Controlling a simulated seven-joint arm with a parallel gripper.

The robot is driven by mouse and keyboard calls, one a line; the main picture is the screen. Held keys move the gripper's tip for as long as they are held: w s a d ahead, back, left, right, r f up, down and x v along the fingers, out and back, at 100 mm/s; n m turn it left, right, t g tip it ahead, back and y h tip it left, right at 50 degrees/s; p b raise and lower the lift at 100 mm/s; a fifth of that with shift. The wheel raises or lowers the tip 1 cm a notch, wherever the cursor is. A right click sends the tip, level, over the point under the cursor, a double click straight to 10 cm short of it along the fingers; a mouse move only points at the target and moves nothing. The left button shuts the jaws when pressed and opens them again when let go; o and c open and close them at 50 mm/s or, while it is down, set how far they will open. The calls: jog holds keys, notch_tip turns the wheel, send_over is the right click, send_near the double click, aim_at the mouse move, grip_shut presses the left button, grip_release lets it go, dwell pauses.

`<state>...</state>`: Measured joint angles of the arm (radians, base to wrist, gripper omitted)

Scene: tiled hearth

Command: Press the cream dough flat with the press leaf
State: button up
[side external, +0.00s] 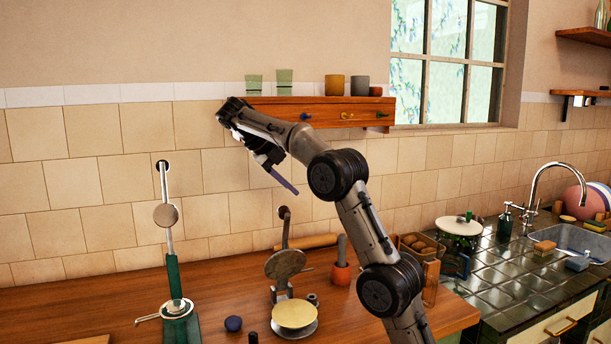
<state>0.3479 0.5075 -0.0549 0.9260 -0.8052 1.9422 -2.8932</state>
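A metal press stands on the wooden counter. Its round leaf (285,264) is raised and tilted back, with a handle (285,228) rising behind it. The cream dough (295,313) is a pale, round disc on the round lower plate (297,332) in front of the leaf. The dough's top is uncovered. My gripper (288,185) hangs above and behind the press, angled down to the right and clear of the leaf and handle. A slim purple-grey part shows at its end; I cannot tell whether it is one finger, both fingers or something held.
A green stand with a metal column (172,272) is left of the press. A dark blue ball (233,323) lies between them. An orange pot (341,273), a rolling pin (308,242) and a wooden box (418,246) stand nearby. A shelf (320,110) is on the wall behind my arm.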

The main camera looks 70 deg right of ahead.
jog(key=shift+s+a+r, duration=0.35)
jog(key=shift+s+a, duration=0.25)
jog(key=shift+s, duration=0.1)
jog(key=shift+s+a+r, duration=0.35)
jog(key=shift+s+a, duration=0.2)
jog(key=shift+s, duration=0.1)
jog(key=shift+w+a+f, duration=0.1)
jog(key=shift+a+f, duration=0.05)
jog(key=shift+f, duration=0.1)
jog(key=c, duration=0.3)
jog(key=a+f+h, duration=0.2)
jog(key=f, duration=0.1)
jog(key=a+f+n+g+h, duration=0.1)
jog(key=a+f+h, duration=0.1)
jog(key=a, duration=0.1)
jog(key=a+f+g+h, duration=0.1)
jog(key=a+f+h, duration=0.1)
jog(key=f, duration=0.1)
jog(key=shift+w+a+f+n+h, duration=0.15)
jog(key=shift+a+f+n+h, duration=0.15)
jog(key=shift+f+n, duration=0.1)
grip_shut()
jog(key=s+a+f+n+t+h, duration=0.2)
jog(key=a+f+n+t+h, duration=0.55)
jog(key=t, duration=0.35)
notch_tip(320, 180, up, 3)
send_over(288, 248)
jog(key=s+a, duration=0.2)
jog(key=a, duration=0.2)
jog(key=shift+y, duration=0.25)
